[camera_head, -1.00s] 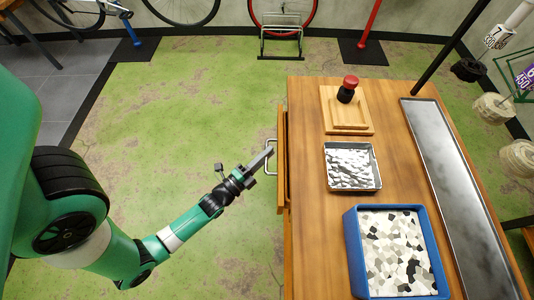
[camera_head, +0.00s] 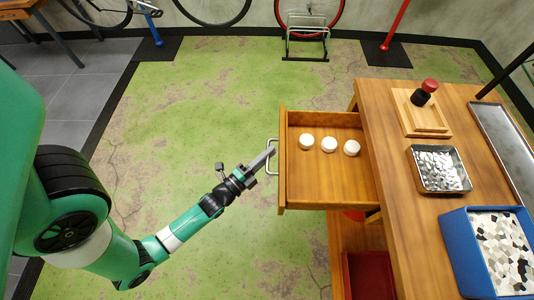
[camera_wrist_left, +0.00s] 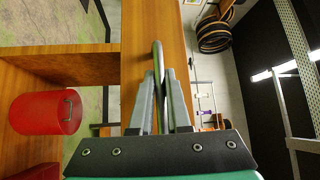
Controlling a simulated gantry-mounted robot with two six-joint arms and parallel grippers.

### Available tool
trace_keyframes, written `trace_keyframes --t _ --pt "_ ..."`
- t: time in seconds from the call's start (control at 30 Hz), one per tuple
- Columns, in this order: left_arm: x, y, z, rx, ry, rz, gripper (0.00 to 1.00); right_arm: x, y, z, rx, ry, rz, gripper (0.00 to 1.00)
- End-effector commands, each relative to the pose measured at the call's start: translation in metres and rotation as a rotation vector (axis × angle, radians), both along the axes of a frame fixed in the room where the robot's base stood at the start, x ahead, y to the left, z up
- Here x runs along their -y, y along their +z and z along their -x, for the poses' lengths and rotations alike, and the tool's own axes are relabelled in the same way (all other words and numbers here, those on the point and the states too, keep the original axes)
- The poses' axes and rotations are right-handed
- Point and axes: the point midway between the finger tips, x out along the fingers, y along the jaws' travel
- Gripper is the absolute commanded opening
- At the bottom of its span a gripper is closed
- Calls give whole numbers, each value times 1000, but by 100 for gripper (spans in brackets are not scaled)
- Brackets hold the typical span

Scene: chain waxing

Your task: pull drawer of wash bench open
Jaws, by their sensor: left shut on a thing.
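The wooden drawer (camera_head: 318,189) of the wash bench (camera_head: 400,200) stands well out from the bench's left side. Three white round pieces (camera_head: 328,145) lie in a row inside it. My left gripper (camera_head: 268,157) is shut on the metal drawer handle (camera_head: 272,158) at the drawer's front. In the left wrist view the handle (camera_wrist_left: 158,62) runs between the two fingers (camera_wrist_left: 160,100). My right gripper is in neither view.
On the bench top are a wooden block stand (camera_head: 420,118), a metal tray (camera_head: 438,185) of pale pieces and a blue bin (camera_head: 455,250). A red canister (camera_wrist_left: 45,113) sits under the bench. The green floor left of the drawer is clear.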

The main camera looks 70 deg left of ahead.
Motion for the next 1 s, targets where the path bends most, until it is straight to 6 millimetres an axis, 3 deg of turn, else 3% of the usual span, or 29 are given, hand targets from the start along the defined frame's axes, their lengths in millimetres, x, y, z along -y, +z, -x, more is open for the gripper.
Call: trace_keyframes --t 0.47,0.5,0.63,1.0 --pt "0 0 0 -1 0 0 0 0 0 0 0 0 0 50" --pt "0 0 0 -1 0 0 20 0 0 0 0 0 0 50" --pt "0 0 0 -1 0 0 44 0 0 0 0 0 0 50" --pt "2 -1 4 -2 1 1 45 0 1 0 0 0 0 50"
